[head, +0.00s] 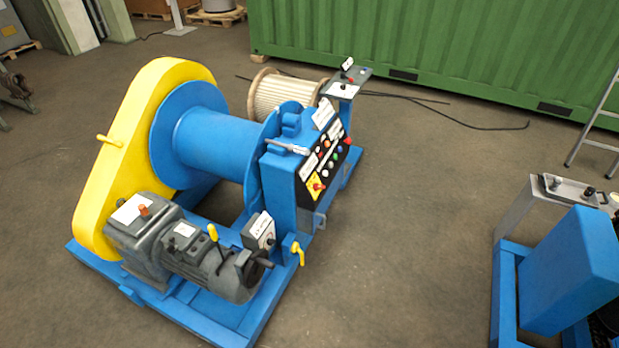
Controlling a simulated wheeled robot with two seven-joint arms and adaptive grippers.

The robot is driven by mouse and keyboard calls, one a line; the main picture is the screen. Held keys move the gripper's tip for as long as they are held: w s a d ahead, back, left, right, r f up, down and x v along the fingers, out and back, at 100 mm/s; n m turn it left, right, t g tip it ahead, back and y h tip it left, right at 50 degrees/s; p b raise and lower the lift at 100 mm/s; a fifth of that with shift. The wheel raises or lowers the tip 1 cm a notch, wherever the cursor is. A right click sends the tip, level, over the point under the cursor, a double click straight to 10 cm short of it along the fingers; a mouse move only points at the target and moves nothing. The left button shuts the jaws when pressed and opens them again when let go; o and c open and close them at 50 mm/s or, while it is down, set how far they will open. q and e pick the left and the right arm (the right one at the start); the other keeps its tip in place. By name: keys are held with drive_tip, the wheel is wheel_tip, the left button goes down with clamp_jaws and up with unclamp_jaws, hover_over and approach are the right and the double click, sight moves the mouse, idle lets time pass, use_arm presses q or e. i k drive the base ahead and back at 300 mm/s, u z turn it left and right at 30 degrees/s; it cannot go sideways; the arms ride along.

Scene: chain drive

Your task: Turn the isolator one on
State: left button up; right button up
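A blue winch machine with a yellow chain guard (150,130) stands on the floor left of centre. Its control box carries a black panel (325,158) with several coloured buttons and lamps. A red rotary handle on a yellow plate (315,186), which looks like an isolator switch, sits at the panel's lower end. A small grey box (263,232) with a dark knob is mounted below it, near the motor. The labels are too small to read, so I cannot tell which is isolator one or the switch position. Neither of my grippers shows.
A yellow lever (298,252) sticks out beside the grey box. A second blue machine (570,275) stands at the lower right. Open floor (415,220) lies between the machines. A green container (440,50), loose black cable (470,122) and a ladder (595,120) are behind.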

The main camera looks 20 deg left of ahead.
sight(316, 187)
drive_tip(key=u, duration=0.65)
drive_tip(key=i, duration=1.1)
drive_tip(key=u, duration=0.75)
